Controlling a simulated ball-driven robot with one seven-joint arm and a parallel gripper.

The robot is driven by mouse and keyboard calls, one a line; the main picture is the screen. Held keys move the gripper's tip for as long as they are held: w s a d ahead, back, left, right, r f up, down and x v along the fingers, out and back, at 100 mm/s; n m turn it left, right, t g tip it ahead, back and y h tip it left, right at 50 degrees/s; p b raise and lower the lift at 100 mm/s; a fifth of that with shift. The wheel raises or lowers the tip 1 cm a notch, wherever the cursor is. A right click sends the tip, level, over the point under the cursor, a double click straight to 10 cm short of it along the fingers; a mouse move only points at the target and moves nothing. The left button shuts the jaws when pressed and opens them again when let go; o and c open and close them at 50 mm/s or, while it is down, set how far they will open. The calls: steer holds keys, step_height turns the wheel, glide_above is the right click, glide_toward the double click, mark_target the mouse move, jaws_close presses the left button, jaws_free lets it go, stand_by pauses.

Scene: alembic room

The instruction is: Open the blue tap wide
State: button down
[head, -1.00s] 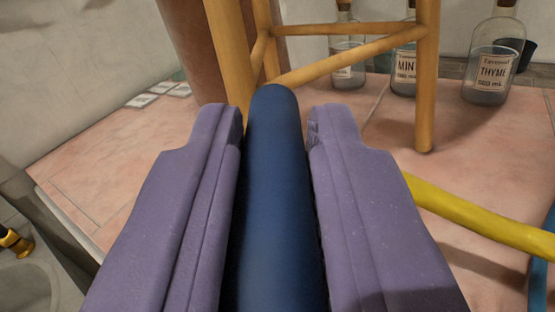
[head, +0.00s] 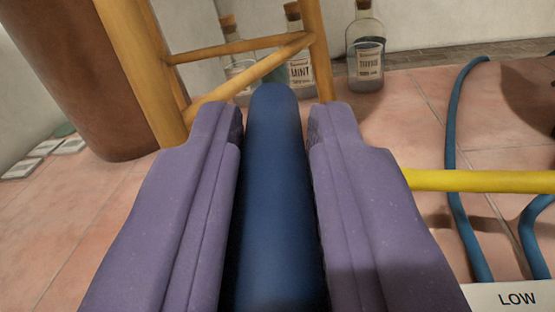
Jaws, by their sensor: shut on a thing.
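A thick dark blue rod with a rounded end (head: 272,190), apparently the blue tap's handle, lies lengthwise between my gripper's two purple fingers. My gripper (head: 276,135) is shut on it. The rod's end reaches a little past the fingertips. The rest of the tap is out of view, so its opening cannot be seen.
A yellow bar (head: 480,181) runs right from beside the right finger. A wooden stand (head: 325,60) rises ahead, with labelled bottles (head: 366,60) behind it. Blue tubes (head: 453,150) and a card reading LOW (head: 515,298) are at right. A brown column (head: 85,70) stands at left.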

steer(key=shift+f, duration=0.1)
steer(key=c, duration=1)
jaws_free()
steer(key=shift+a, duration=0.1)
steer(key=shift+c, duration=0.2)
steer(key=shift+s, duration=0.1)
steer(key=s+a+p, duration=0.1)
steer(key=s+p, duration=0.1)
steer(key=s, duration=0.5)
steer(key=shift+s, duration=0.3)
steer(key=shift+s+a, duration=0.1)
